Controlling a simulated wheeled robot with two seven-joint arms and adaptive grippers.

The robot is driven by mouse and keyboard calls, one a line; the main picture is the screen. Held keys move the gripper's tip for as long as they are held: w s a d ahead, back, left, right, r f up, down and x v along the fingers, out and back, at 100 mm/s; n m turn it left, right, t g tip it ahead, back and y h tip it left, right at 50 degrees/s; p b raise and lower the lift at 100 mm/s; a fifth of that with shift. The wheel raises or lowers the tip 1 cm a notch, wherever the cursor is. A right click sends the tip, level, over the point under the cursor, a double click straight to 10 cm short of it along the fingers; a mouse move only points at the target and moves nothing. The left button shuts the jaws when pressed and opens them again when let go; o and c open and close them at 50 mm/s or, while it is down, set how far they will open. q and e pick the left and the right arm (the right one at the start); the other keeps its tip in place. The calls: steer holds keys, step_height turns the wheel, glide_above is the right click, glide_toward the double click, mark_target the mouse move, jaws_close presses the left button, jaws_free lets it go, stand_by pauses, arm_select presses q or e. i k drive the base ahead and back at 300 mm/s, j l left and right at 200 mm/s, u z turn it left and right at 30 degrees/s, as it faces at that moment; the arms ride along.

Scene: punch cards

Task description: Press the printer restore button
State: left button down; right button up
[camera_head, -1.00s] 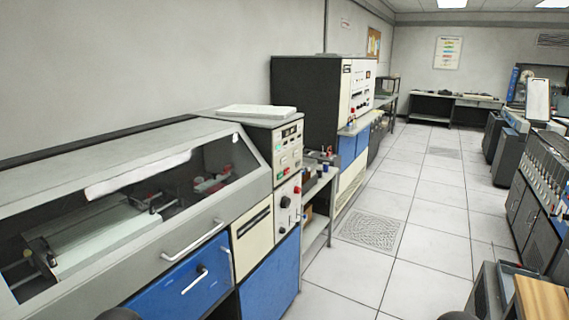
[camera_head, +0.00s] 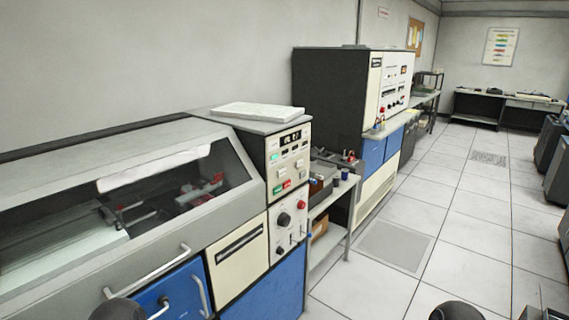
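The printer (camera_head: 225,150) is a long grey cabinet with a clear sloped cover and blue lower doors, at the left and front. The panel has a small dark display, a lit green button (camera_head: 273,156), pale buttons, and a small green and red pair (camera_head: 282,187) low down. Below are black knobs and a red button (camera_head: 301,204). The labels are too small to read, so I cannot tell which is the restore button. Neither gripper shows; only dark rounded parts of my arms appear at the bottom edge.
A small grey table (camera_head: 335,190) with items stands just right of the panel. A tall black and cream machine (camera_head: 385,85) is behind it. The tiled floor (camera_head: 455,245) to the right is open. Dark cabinets (camera_head: 553,150) line the far right edge.

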mark_target(282, 172)
steer(key=i+l+u, duration=0.1)
steer(key=i+l, duration=0.3)
steer(key=l, duration=0.2)
steer(key=i+l+u, duration=0.25)
steer(key=i+l, duration=0.15)
steer(key=l, duration=0.2)
steer(key=i+l, duration=0.15)
steer(key=l, duration=0.2)
steer(key=i+l+u, duration=0.15)
steer(key=l, duration=0.2)
steer(key=i+l+u, duration=0.1)
steer(key=l, duration=0.25)
steer(key=i, duration=0.1)
